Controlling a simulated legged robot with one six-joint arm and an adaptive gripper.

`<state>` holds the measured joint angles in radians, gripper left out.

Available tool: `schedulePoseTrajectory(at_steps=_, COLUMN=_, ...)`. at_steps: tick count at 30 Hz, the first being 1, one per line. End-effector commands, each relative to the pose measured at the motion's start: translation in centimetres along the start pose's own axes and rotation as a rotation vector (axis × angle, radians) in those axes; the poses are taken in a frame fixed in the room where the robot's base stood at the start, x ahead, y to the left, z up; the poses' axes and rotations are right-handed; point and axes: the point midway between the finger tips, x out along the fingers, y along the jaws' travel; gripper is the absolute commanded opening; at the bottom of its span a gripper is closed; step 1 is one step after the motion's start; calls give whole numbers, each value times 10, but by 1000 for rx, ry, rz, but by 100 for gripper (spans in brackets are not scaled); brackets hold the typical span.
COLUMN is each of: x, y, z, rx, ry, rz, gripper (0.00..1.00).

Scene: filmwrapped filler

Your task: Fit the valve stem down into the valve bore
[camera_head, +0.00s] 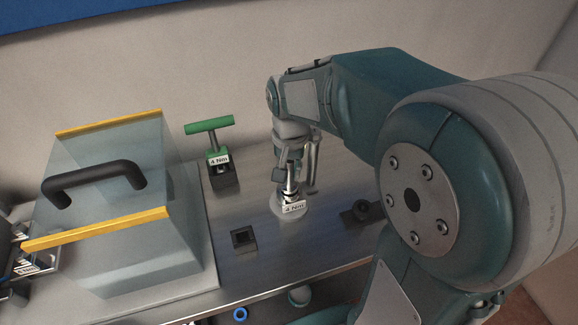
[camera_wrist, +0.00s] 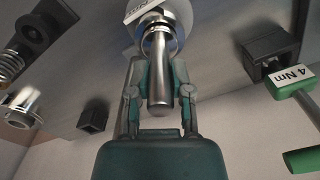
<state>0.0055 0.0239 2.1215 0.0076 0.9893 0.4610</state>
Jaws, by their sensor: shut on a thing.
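The valve stem (camera_wrist: 159,75) is a shiny metal rod. My gripper (camera_wrist: 158,68) is shut on it, with one finger on each side. The stem's far end meets a pale round valve body (camera_wrist: 181,14) that carries a white label. In the head view the valve body (camera_head: 278,203) sits on the metal bench, and the stem (camera_head: 291,184) stands roughly upright over it, below my gripper (camera_head: 291,170). The bore's mouth is hidden by the stem and label, so I cannot tell how deep the stem sits.
A green T-handle tool (camera_head: 209,124) stands in a black block at the back. A black square socket (camera_head: 244,238) and a black ring block (camera_head: 361,212) flank the valve body. A clear cover with a black handle (camera_head: 94,180) fills the left. Bare bench (camera_head: 270,262) lies in front.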

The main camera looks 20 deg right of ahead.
Motion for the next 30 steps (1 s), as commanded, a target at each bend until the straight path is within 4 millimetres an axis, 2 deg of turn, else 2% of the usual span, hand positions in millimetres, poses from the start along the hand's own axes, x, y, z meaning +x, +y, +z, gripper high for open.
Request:
schedulePoseTrajectory(at_steps=5, x=4, y=0, z=0, rx=0, ry=0, rz=0, gripper=0)
schedulePoseTrajectory(at_steps=6, x=4, y=0, z=0, rx=0, ry=1, rz=0, gripper=41)
schedulePoseTrajectory(at_steps=8, x=4, y=0, z=0, rx=0, ry=1, rz=0, gripper=68)
schedulePoseTrajectory(at_steps=21, x=0, y=0, z=0, rx=0, ry=1, rz=-1, gripper=68)
schedulePoseTrajectory(at_steps=26, x=-22, y=-1, z=-1, rx=0, ry=5, rz=-2, gripper=68)
schedulePoseTrajectory(at_steps=30, x=-52, y=-1, z=-1, rx=0, ry=6, rz=-2, gripper=68)
